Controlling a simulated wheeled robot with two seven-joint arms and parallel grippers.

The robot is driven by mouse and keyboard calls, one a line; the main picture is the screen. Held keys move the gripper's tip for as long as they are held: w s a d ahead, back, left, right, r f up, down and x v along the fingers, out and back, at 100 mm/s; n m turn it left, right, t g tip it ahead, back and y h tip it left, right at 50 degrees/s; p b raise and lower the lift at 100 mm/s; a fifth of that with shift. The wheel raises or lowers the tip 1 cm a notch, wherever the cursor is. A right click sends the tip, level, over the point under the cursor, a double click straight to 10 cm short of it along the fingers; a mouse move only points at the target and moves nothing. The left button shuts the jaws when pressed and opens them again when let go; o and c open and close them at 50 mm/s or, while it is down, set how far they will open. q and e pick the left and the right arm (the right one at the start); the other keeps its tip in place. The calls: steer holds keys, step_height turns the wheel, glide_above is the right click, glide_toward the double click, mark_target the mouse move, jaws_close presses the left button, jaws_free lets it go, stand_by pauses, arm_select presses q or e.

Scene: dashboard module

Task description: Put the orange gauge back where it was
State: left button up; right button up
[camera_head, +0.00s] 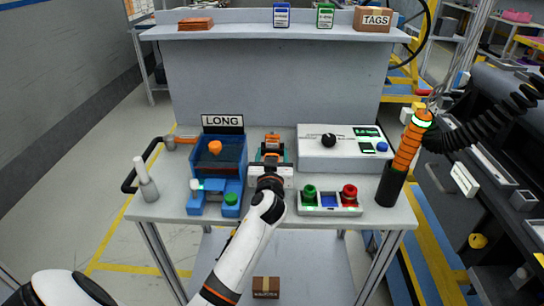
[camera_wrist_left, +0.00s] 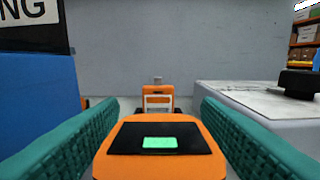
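The orange gauge (camera_wrist_left: 160,145), with a black face and a small green screen, fills the lower middle of the left wrist view. It lies between the teal fingers of my left gripper (camera_wrist_left: 160,112). Whether both fingers press on its sides is not clear. In the head view my left gripper (camera_head: 272,157) is over the middle of the table, between the blue LONG unit (camera_head: 232,160) and the white box (camera_head: 320,160). The gauge is mostly hidden by the gripper there. An orange object with a pale bracket (camera_wrist_left: 157,95) stands beyond the gauge. My right gripper is not in view.
The grey table (camera_head: 165,205) has a raised back shelf (camera_head: 240,33). A button box with green and red buttons (camera_head: 329,211) stands at the front right. An orange tool (camera_head: 408,145) stands in a black holder (camera_head: 390,186). A pale bottle (camera_head: 146,185) is at the left.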

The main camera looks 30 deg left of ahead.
arm_select(q)
steer(key=shift+r, duration=0.2)
steer(key=b+v, duration=0.1)
steer(key=v, duration=1.1)
steer(key=shift+f, duration=0.15)
